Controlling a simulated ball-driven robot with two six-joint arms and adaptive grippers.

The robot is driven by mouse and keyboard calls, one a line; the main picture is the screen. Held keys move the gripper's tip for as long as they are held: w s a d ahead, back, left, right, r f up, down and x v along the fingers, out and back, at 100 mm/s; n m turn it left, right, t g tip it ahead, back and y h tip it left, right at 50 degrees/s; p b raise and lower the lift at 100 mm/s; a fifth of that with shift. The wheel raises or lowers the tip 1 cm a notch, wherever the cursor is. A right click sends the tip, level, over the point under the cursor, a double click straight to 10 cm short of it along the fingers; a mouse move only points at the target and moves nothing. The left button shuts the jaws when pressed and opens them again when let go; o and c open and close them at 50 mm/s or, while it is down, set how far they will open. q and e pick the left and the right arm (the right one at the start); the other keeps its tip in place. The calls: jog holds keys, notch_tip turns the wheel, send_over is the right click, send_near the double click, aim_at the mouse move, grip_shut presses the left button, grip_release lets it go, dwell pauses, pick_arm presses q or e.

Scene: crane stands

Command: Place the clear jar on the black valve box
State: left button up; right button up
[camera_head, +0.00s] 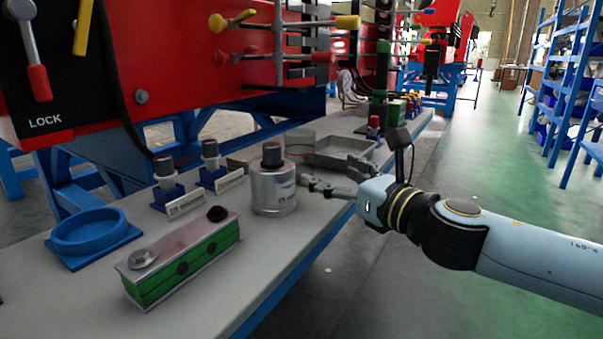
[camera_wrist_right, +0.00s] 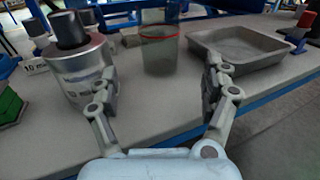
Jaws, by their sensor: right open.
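The clear jar (camera_head: 300,150), a see-through cup with a red ring near its rim, stands upright on the grey bench behind the silver canister. It also shows in the right wrist view (camera_wrist_right: 158,55), beyond and between my fingertips. My right gripper (camera_head: 318,185) is open and empty, above the bench on the near side of the jar and apart from it. The wrist view shows its spread fingers (camera_wrist_right: 160,84). I cannot clearly make out a black valve box. A green box (camera_head: 185,262) with a silver top and black round parts lies at the front. My left gripper is not in view.
The silver canister (camera_head: 273,190) with a black cap stands left of my right gripper. A grey tray (camera_head: 345,160) is right of the jar. A blue ring holder (camera_head: 92,238) and small blue-based fittings (camera_head: 168,185) sit left. Red machinery rises behind the bench.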

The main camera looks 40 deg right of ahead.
aim_at(309, 161)
jog(key=w+p, duration=0.1)
jog(key=w, duration=0.3)
jog(key=shift+w+r, duration=0.15)
jog(key=shift+r, duration=0.05)
jog(key=w+p, duration=0.2)
jog(key=w, duration=0.3)
jog(key=shift+w, duration=0.15)
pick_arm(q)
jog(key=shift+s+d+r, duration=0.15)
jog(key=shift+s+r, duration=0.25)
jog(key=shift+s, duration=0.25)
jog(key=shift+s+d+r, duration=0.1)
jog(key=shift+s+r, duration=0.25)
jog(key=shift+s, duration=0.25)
pick_arm(e)
jog(key=shift+w+f, duration=0.1)
jog(key=shift+w, duration=0.05)
jog(key=shift+c, duration=0.3)
jog(key=c, duration=0.7)
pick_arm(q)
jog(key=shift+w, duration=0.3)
pick_arm(e)
jog(key=c, duration=0.6)
